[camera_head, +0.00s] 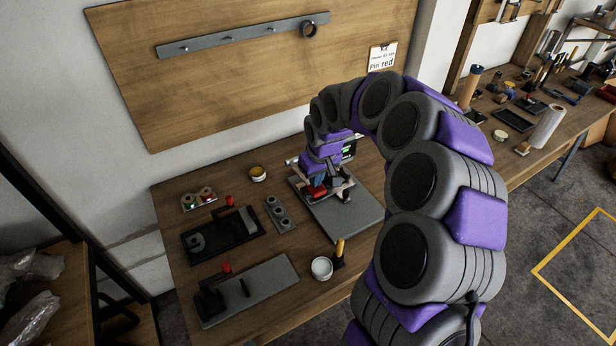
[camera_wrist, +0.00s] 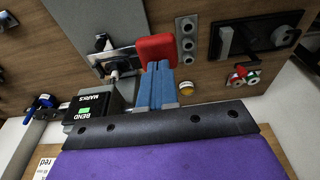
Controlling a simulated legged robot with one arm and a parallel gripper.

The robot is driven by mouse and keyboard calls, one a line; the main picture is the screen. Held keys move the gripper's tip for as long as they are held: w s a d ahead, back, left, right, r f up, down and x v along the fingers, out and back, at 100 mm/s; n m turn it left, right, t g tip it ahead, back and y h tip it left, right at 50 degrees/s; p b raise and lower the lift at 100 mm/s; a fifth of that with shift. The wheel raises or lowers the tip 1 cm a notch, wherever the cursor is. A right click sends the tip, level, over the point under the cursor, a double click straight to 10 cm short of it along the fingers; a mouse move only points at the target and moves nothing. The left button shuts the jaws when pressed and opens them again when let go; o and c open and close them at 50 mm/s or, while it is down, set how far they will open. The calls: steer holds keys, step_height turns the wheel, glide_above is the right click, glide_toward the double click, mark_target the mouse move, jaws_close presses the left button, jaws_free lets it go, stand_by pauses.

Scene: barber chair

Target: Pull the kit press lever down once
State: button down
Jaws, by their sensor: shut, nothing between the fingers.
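My gripper (camera_head: 317,182) is at the far end of the bench, over a metal device on a grey plate (camera_head: 345,215). In the wrist view its blue fingers (camera_wrist: 158,66) are together and empty. A red block (camera_wrist: 157,48) lies right at the fingertips; it also shows in the head view (camera_head: 316,191). I cannot tell whether they touch. A silver metal part (camera_wrist: 115,60) is beside it. No label marks which part is the kit press lever. My arm and gripper hide part of the device.
A black fixture (camera_head: 215,240) and a grey fixture (camera_head: 250,290), each with a red knob, lie left. A white cup (camera_head: 321,268) and yellow-handled tool (camera_head: 339,249) stand near the front.

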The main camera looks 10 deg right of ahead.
mark_target(317, 190)
steer(key=shift+s+d+f+b, duration=0.15)
steer(key=shift+f+b, duration=0.1)
steer(key=shift+f, duration=0.7)
steer(key=shift+s+a+f+b, duration=0.1)
steer(key=shift+f+b, duration=0.15)
steer(key=shift+f, duration=0.65)
steer(key=shift+s+f, duration=0.15)
steer(key=shift+f, duration=0.05)
steer(key=shift+r, duration=0.1)
steer(key=shift+w+r+p, duration=0.2)
steer(key=shift+r+p, duration=0.3)
steer(key=shift+r, duration=0.35)
steer(key=shift+w+r+p, duration=0.25)
steer(key=shift+r+p, duration=0.3)
steer(key=shift+r, duration=0.25)
steer(key=shift+w+r+p, duration=0.2)
steer(key=shift+r+p, duration=0.3)
steer(key=shift+r, duration=0.35)
steer(key=shift+r, duration=0.2)
steer(key=r+p, duration=0.1)
steer(key=w+r+p, duration=0.1)
steer(key=r, duration=0.1)
steer(key=r+p, duration=0.1)
steer(key=r, duration=0.1)
steer(key=shift+w+a+r, duration=0.2)
steer(key=shift+w+r, duration=0.05)
steer(key=shift+w, duration=0.1)
